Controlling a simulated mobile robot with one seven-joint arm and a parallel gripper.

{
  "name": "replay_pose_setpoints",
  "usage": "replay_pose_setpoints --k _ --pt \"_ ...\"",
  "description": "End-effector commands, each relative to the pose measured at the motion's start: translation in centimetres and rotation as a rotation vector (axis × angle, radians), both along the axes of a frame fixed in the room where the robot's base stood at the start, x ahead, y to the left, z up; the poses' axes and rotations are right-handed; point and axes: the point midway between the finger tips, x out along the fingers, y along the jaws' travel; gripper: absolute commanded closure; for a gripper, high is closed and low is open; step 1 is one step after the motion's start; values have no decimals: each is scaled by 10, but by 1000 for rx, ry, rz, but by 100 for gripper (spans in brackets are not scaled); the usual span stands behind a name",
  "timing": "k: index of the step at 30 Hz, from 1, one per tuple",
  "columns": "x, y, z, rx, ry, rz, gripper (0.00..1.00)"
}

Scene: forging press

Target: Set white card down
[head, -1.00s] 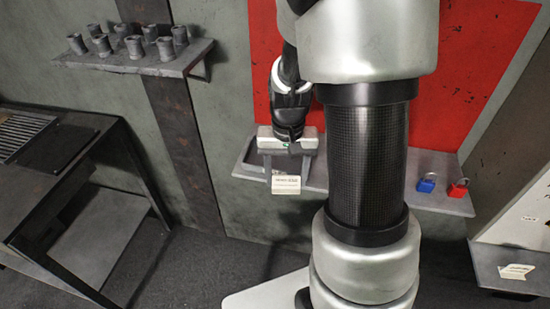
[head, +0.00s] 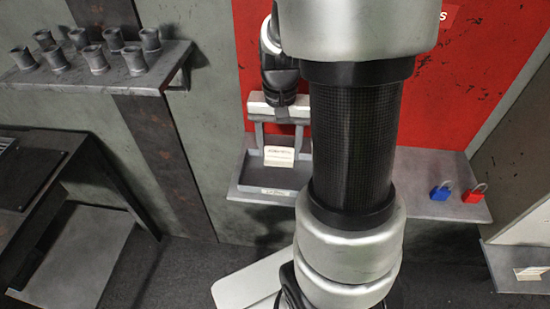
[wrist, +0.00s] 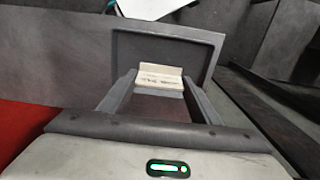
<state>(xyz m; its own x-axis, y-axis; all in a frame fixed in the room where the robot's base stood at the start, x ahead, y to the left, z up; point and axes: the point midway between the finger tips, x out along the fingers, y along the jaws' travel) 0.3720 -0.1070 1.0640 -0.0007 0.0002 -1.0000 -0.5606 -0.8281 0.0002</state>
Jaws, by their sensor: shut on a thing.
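The white card (head: 281,153) is a small block-like card with dark print, held between the two finger ends of my gripper (head: 280,146). My gripper is shut on it. In the head view the card shows against the inside of a shallow grey tray (head: 262,190) on the wall shelf. In the wrist view the card (wrist: 160,78) sits between the fingertips, with the tray (wrist: 168,32) around and below it. I cannot tell whether the card touches the tray floor.
The shelf (head: 420,205) runs right behind my arm and holds a blue padlock (head: 440,191) and a red padlock (head: 473,194). Several grey cups stand on an upper left shelf (head: 120,78). A dark table (head: 30,175) is at left. Another white card (head: 532,272) lies at lower right.

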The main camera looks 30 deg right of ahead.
Motion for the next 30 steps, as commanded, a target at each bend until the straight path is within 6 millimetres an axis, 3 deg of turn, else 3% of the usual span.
replay_pose_setpoints --k 13,25,26,28,30 --pt "0 0 -50 0 1 1 64" --pt "0 0 -58 -1 -1 1 64" --pt "0 0 -56 -1 -1 1 38" --pt "0 0 -55 -1 -1 1 26" --pt "0 0 -55 -1 -1 1 24"
